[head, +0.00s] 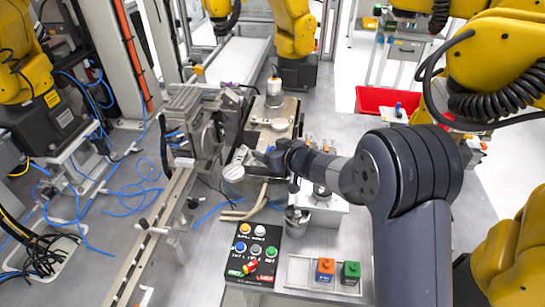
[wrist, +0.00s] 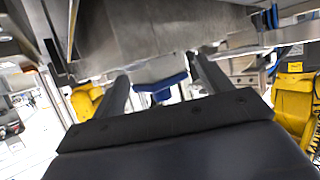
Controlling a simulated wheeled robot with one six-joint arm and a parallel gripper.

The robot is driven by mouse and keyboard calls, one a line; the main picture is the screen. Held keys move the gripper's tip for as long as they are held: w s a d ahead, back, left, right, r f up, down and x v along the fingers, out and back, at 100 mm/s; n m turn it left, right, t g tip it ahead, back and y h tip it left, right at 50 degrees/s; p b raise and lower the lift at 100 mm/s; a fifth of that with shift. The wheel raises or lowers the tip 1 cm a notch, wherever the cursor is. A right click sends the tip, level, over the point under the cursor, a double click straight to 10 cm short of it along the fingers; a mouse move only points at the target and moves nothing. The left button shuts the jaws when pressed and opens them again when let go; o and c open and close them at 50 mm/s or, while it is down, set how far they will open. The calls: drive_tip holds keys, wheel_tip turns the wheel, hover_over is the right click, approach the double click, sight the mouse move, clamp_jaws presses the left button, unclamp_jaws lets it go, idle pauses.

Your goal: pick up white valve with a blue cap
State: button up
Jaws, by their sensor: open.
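A light, whitish part with a blue cap (wrist: 160,86) shows in the wrist view, between the two dark fingers of my gripper (wrist: 159,70). It looks like the white valve, with the pale body above the blue in the picture. The fingers stand apart on its left and right, and I see no contact. The palm hides part of the near side. In the head view my gripper (head: 262,157) reaches left over the metal fixture in the middle of the bench. The valve cannot be made out clearly there.
A white round part (head: 234,173) lies just left of my gripper. A button panel (head: 254,252), a metal cup (head: 297,218) and a tray with orange and green blocks stand in front. A red bin (head: 385,100) is at the right. Yellow arms surround the bench.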

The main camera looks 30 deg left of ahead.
sight(269, 148)
drive_tip(key=shift+w+a+f, duration=0.15)
drive_tip(key=shift+a+f, duration=0.05)
drive_tip(key=shift+a, duration=0.2)
drive_tip(key=shift+c, duration=0.2)
drive_tip(key=c, duration=1)
drive_tip(key=shift+r, duration=0.1)
wheel_tip(269, 148, up, 10)
drive_tip(key=p, duration=0.3)
